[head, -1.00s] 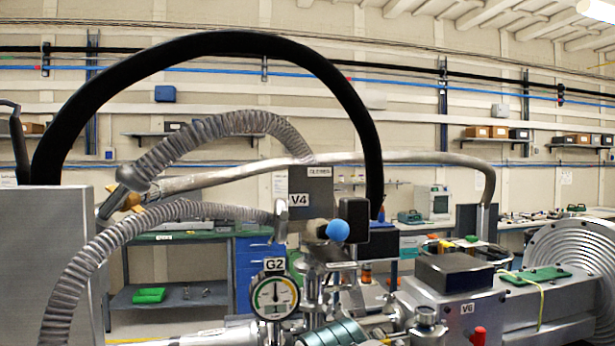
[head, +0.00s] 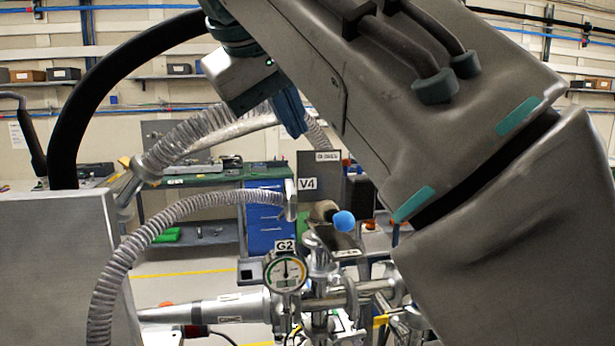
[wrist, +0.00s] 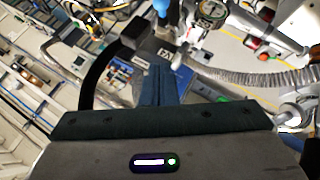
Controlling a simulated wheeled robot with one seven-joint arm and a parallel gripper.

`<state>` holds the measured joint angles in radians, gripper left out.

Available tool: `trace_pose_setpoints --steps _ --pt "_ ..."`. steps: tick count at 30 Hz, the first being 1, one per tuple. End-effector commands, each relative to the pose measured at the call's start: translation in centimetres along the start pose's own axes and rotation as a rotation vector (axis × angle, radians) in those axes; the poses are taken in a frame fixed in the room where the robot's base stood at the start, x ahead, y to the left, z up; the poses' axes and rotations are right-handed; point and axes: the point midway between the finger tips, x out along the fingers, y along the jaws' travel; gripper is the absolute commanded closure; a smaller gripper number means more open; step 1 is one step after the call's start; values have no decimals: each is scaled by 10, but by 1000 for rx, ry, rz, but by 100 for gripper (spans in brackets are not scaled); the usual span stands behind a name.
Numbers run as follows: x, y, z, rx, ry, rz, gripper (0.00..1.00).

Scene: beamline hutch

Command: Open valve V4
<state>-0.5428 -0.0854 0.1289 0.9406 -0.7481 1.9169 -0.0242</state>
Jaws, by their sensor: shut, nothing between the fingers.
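My gripper (head: 296,132) hangs in from above, fingers pointing down, above and apart from the V4 box and knob in the picture. The valve's stem and lower body are partly hidden among the piping.
Gauge G2 (head: 286,272) sits below left of the knob. A ribbed metal hose (head: 170,212) arches in from the left, and a thick black hose (head: 75,110) curves behind. A grey cabinet (head: 65,270) stands at left. My arm hides much of the right side.

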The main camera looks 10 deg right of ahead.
Motion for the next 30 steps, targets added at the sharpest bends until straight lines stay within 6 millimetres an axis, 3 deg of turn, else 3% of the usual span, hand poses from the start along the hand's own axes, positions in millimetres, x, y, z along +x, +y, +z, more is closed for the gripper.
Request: trace_pose_setpoints --steps 5,17,30 --pt "20 0 2 2 -3 2 100" --pt "103 0 2 0 -4 0 100" --pt "125 0 28 1 1 0 100"
